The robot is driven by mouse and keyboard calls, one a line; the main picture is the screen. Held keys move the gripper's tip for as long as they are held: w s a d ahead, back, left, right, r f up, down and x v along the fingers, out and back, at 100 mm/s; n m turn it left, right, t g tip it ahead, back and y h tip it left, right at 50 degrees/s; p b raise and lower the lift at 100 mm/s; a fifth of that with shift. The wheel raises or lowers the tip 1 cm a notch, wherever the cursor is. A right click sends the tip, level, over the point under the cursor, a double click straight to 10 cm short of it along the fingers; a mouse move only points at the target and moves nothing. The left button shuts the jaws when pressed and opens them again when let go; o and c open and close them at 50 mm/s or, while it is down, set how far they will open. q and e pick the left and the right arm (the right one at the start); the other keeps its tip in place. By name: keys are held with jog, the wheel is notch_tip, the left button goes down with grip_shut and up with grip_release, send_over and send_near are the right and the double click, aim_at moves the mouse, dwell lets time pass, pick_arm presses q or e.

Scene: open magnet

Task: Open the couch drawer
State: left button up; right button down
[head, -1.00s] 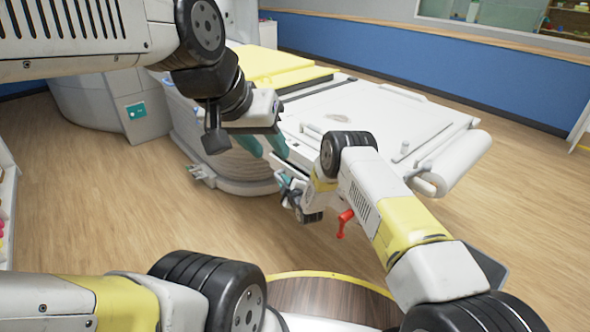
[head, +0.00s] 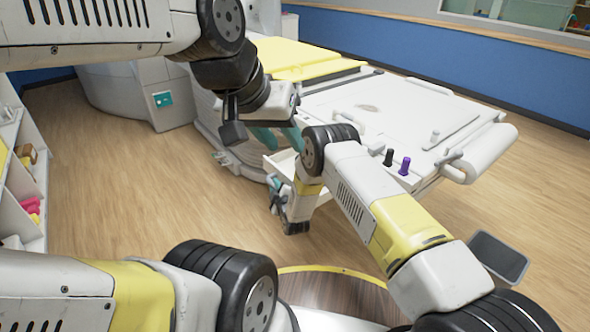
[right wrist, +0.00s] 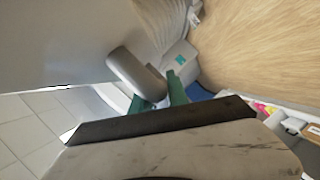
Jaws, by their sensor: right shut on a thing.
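The couch (head: 340,105) has a white top and stands in the middle of the head view. At its near side a white drawer (head: 284,164) stands out from the body, its left corner visible and much of it hidden behind my right arm. My right gripper (head: 277,196) is low at the drawer's front. In the right wrist view its green fingers (right wrist: 162,96) are shut on a grey rounded handle (right wrist: 133,70). My left gripper (head: 275,138) is above and behind the drawer corner, close to the couch edge. Its green fingers look apart and empty.
A black knob-like item (head: 388,157) and a purple one (head: 404,165) show beside my right arm, near the couch edge. A yellow pad (head: 305,60) lies on the far couch end. Shelves (head: 22,185) stand at the left. Wooden floor (head: 130,190) is clear between.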

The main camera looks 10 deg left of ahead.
jog(key=shift+s+a, duration=0.3)
jog(key=shift+s, duration=0.15)
jog(key=c, duration=1.3)
grip_release()
jog(key=v, duration=0.7)
jog(key=shift+s+d, duration=0.25)
jog(key=shift+s, duration=0.05)
jog(key=shift+d, duration=0.1)
